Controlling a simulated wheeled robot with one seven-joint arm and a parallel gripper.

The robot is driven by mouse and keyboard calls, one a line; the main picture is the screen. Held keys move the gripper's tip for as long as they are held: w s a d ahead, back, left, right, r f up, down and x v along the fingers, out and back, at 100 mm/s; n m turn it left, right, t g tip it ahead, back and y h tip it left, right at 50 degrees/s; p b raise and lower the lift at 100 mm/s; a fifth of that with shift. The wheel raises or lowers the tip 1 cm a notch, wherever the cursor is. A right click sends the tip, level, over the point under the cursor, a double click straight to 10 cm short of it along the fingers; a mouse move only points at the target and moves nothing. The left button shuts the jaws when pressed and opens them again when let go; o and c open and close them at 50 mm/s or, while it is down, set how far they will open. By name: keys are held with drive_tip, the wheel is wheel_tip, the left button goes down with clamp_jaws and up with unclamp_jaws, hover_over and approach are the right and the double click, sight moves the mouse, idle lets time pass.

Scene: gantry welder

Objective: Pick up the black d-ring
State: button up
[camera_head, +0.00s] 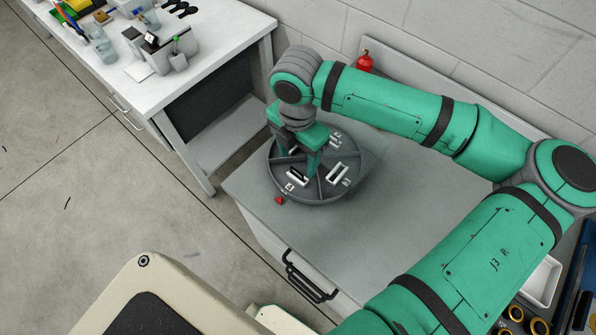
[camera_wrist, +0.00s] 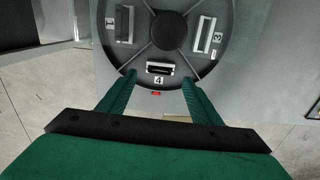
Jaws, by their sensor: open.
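A round grey divided tray (camera_head: 325,198) stands on the grey cabinet top; it also shows in the wrist view (camera_wrist: 118,52). In its compartment labelled 4, a small white holder with a dark piece in it (camera_wrist: 159,69) shows between my fingers. The dark piece may be the black d-ring, but its shape is too small to tell. The same dark-and-white piece shows in the head view (camera_head: 297,176). My gripper (camera_head: 296,162) points down over the tray. In the wrist view, my gripper (camera_wrist: 158,82) is open, one finger on each side of compartment 4, with nothing held.
A red marker (camera_head: 279,200) lies by the tray's front rim. A white workbench (camera_head: 205,62) with containers stands left. A red bottle (camera_head: 365,62) stands behind my arm.

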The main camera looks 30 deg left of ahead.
sight(297, 171)
drive_tip(key=shift+s+f, duration=0.1)
drive_tip(key=shift+f, duration=2.7)
drive_tip(key=c, duration=1.1)
